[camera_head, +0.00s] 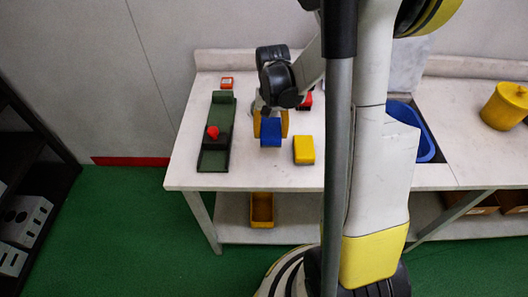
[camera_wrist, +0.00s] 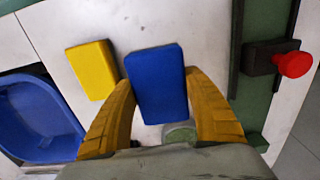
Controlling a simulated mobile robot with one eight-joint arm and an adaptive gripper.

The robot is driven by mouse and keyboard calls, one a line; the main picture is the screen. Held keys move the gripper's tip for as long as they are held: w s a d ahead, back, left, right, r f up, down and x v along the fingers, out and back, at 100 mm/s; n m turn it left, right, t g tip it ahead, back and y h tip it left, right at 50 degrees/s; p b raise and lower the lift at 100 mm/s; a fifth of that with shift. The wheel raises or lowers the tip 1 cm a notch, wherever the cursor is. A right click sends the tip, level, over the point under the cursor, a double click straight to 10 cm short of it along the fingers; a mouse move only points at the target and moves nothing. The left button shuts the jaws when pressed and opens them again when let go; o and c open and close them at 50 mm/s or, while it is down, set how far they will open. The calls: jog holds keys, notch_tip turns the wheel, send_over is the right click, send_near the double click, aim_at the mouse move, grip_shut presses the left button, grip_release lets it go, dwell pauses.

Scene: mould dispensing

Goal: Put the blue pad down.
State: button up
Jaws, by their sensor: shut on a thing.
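The blue pad (camera_head: 271,133) is a small rounded block in my gripper (camera_head: 270,120), over the white table (camera_head: 235,180). In the wrist view the blue pad (camera_wrist: 157,88) stands between the two yellow fingers of my gripper (camera_wrist: 158,82), which are shut on its sides. Its far end reaches past the fingertips. I cannot tell whether its underside touches the table. A yellow pad (camera_head: 304,150) lies on the table just right of it; it shows left of the blue pad in the wrist view (camera_wrist: 92,69).
A green fixture (camera_head: 215,155) with a red knob (camera_head: 213,131) stands to the left. A blue basin (camera_head: 408,125) is sunk in the table to the right. A yellow pot (camera_head: 505,106) stands far right. The table's front strip is clear.

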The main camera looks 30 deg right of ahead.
aim_at(264, 153)
jog(key=a, duration=0.1)
jog(key=a+f, duration=0.2)
jog(key=shift+s+b, duration=0.25)
jog(key=shift+b, duration=0.1)
jog(key=shift+f+b, duration=0.9)
jog(key=shift+f, duration=0.95)
jog(key=shift+f, duration=0.25)
jog(key=o, duration=1.3)
jog(key=shift+o, duration=0.2)
jog(key=shift+r, duration=0.1)
